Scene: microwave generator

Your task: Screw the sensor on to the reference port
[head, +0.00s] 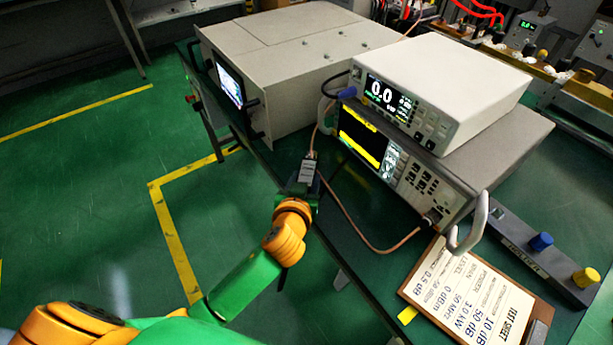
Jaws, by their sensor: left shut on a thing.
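The sensor (308,169) looks like a small grey block with a pale label, at the front left of the instruments near the bench edge. My left gripper (307,184) is shut on it and holds it upright. A thin copper-coloured cable runs close by the sensor. The white power meter (447,80) shows 0.0 and has small round connectors (424,140) low on its front right. I cannot tell which is the reference port. The sensor is apart from these connectors. My right gripper is not in view.
The power meter stands on a wider grey instrument (407,177) with a lit screen and handles. A large beige cabinet (300,50) is behind left. A test sheet clipboard (470,295) and a dark block with blue and yellow knobs (545,252) lie at right. The floor at left is clear.

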